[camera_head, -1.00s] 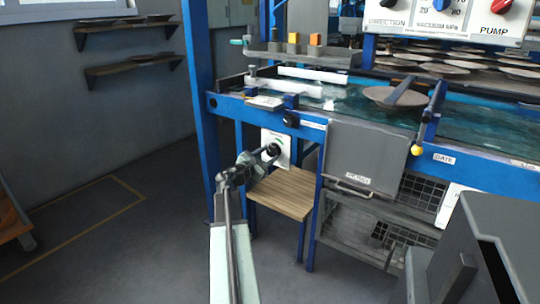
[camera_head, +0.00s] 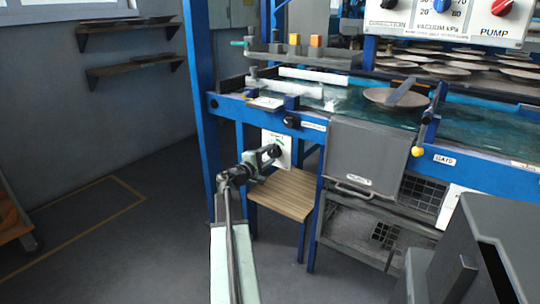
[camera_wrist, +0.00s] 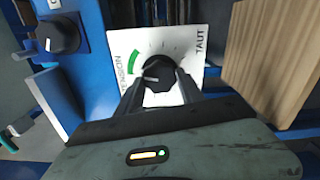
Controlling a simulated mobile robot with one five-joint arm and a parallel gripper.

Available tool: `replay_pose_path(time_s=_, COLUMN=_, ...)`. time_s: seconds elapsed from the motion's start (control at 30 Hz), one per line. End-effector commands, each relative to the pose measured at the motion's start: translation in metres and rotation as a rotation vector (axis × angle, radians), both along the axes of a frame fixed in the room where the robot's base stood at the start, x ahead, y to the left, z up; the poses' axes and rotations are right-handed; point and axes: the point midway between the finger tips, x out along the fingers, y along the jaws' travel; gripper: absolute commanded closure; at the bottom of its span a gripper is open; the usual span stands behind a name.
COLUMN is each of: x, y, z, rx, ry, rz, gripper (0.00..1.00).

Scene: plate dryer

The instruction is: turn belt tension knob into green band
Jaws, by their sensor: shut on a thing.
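The belt tension knob (camera_wrist: 158,68) is a black round knob on a white plate (camera_wrist: 189,38) lettered TENSION and TAUT. A green band (camera_wrist: 134,62) is printed on the plate at the knob's left. A pale mark on the knob points left, a little below the band as far as I can tell. My gripper (camera_wrist: 160,88) is shut on the knob, one finger on each side of it. In the head view my gripper (camera_head: 270,153) meets the white plate (camera_head: 281,140) below the blue frame; the knob is mostly hidden there.
A wooden shelf (camera_head: 285,190) sits just below and right of the plate; it shows at right in the wrist view (camera_wrist: 270,60). Another black knob (camera_wrist: 60,36) is at upper left there.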

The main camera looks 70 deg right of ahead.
Motion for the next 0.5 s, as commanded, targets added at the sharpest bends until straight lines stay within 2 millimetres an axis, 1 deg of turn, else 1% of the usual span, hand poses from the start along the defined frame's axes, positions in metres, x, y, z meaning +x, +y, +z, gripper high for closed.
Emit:
replay_pose_path(time_s=0.03, x=-0.0065, y=-0.0001, z=-0.0005, rx=-0.007, ry=-0.032, rz=-0.015, gripper=0.96)
replay_pose_path(time_s=0.2, x=-0.0066, y=-0.0003, z=-0.0003, rx=-0.031, ry=-0.125, rz=-0.015, gripper=0.96)
replay_pose_path(time_s=0.5, x=-0.007, y=-0.0008, z=-0.0001, rx=-0.054, ry=-0.208, rz=-0.016, gripper=0.96)
